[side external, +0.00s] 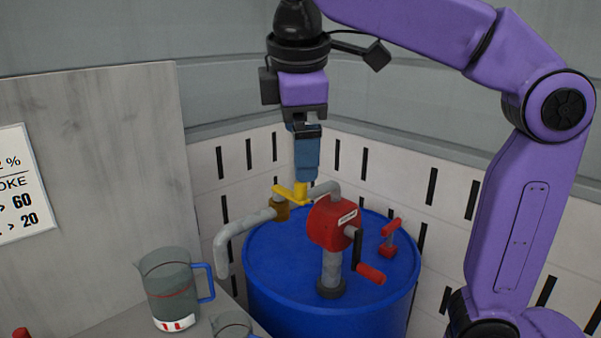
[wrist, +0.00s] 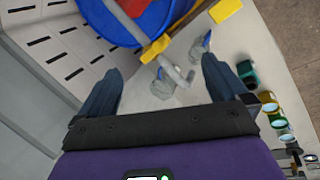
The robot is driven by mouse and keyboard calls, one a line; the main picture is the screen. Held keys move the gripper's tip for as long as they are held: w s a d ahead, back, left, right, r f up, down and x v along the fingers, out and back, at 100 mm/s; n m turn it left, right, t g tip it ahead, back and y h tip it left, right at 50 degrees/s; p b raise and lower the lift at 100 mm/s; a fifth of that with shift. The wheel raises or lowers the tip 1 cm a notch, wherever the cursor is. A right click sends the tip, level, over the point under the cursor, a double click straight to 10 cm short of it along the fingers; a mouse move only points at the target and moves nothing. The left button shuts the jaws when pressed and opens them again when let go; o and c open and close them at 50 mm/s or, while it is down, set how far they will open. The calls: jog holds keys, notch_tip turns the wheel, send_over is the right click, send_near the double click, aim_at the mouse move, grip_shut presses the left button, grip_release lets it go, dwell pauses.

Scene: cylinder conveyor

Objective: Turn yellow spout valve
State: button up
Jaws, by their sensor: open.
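The yellow spout valve (side external: 290,193) is a bar handle on a brass fitting (side external: 280,211) at the grey spout pipe (side external: 240,228), above the blue drum. It also shows in the wrist view (wrist: 155,48), ahead of and between my fingers. My gripper (side external: 306,178) points down just above the valve's right end in the side view. Its blue fingers are spread and hold nothing in the wrist view (wrist: 160,66). I cannot tell whether a finger touches the handle.
The blue drum (side external: 270,262) carries a red pump (side external: 333,222) with a crank and a small red handle (side external: 390,238), close right of my gripper. A jug (side external: 170,285) with a blue handle stands on the table at left. Several small colored containers (wrist: 270,107) lie right in the wrist view.

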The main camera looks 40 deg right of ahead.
aim_at(301, 185)
jog(key=shift+x, duration=4.6)
jog(key=shift+r, duration=0.1)
jog(key=c, duration=1.7)
jog(key=shift+d, duration=0.1)
jog(key=shift+w, duration=0.1)
jog(key=o, duration=0.4)
